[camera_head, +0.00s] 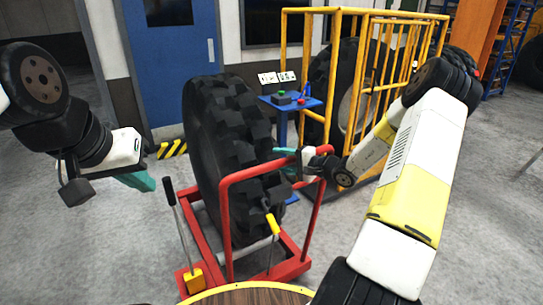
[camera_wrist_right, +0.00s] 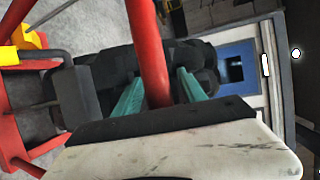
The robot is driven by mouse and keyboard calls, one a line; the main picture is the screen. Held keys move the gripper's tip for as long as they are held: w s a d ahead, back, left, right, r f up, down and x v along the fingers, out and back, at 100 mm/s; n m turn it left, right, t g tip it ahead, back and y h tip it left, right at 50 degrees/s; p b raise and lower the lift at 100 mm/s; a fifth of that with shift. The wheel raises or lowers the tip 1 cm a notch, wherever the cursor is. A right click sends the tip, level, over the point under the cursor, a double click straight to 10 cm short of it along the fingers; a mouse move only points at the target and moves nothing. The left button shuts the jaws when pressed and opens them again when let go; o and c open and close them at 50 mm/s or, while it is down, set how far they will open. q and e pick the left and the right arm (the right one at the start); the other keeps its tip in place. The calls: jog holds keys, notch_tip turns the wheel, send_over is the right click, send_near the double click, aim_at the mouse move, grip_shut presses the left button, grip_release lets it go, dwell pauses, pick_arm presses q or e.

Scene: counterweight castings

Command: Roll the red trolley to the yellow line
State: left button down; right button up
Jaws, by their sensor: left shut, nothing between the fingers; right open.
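The red trolley (camera_head: 225,222) stands on the grey floor in front of me and carries a big black tyre (camera_head: 215,135) upright. Its red handle frame rises on the near side. My right gripper (camera_head: 284,163) is at the top bar of this frame. In the right wrist view, the open teal fingers (camera_wrist_right: 160,92) lie on either side of a red bar (camera_wrist_right: 148,45); contact is not clear. My left gripper (camera_head: 140,182) is shut and empty, in the air left of the trolley. I cannot make out a plain yellow line on the floor.
A yellow cage (camera_head: 333,118) with another big tyre stands behind on the right, near a small blue stand (camera_head: 281,125). A blue door (camera_head: 172,65) and a yellow-black striped strip (camera_head: 172,149) are at the back. Floor at the left is clear.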

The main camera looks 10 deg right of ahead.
grip_shut()
dwell(1.5)
